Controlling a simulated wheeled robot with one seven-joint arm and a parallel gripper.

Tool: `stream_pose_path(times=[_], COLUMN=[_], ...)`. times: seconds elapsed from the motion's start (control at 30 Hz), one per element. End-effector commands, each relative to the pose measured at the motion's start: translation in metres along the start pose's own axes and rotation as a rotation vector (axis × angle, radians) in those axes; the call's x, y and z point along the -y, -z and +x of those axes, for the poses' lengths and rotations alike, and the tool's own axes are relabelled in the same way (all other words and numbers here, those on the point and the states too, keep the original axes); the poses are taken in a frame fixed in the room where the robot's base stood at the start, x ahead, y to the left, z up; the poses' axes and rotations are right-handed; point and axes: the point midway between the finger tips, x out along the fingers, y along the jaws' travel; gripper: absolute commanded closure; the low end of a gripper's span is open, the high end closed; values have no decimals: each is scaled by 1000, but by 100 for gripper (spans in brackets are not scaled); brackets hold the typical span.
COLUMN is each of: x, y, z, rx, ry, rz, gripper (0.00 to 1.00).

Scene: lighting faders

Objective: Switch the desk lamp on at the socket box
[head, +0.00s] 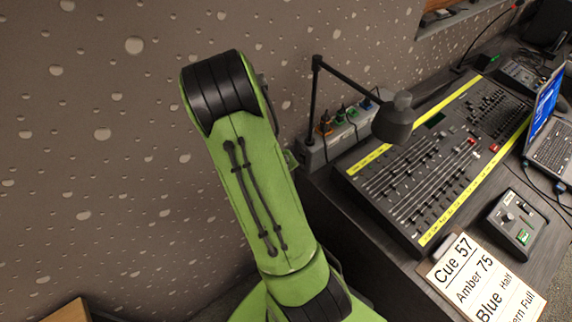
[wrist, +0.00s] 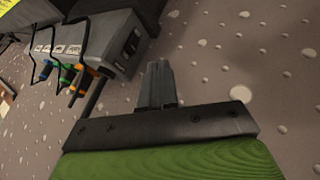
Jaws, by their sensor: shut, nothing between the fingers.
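The desk lamp (head: 392,118) has a dark shade on a jointed dark arm and leans over the console's back left; no glow shows. The grey socket box (head: 315,157) stands behind the console, with several coloured plugs (head: 340,116) in its top. The box also shows in the wrist view (wrist: 113,28), with a dark rocker-like part (wrist: 131,43) on its near end; its position is too small to tell. My gripper (wrist: 158,68) is shut and empty, apart from the box and to its right in the wrist view. My own arm hides it in the head view.
The fader console (head: 430,160) with yellow strips fills the desk in front of the box. A small control box (head: 520,225), a cue card (head: 485,280) and a laptop (head: 555,125) lie to the right. The speckled wall (head: 90,150) rises behind. Plug cables loop beside the box.

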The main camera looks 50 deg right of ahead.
Motion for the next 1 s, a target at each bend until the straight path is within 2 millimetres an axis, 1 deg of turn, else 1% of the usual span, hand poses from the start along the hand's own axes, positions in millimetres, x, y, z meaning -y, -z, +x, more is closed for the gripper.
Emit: stream_pose_path(times=[0.03,0.3,0.4,0.5,0.63,0.9,0.97,1.0], x=[1,1,-18,-30,-36,-36,-40,-44], y=[-2,-2,1,2,3,2,3,3], z=[14,74,79,84,86,87,88,90], rx=[4,2,-1,-2,-2,-2,-3,-3], ry=[-1,0,-3,-1,2,2,0,-1], rz=[1,1,6,4,1,0,2,4], gripper=[100,100,100,100,100,100,100,100])
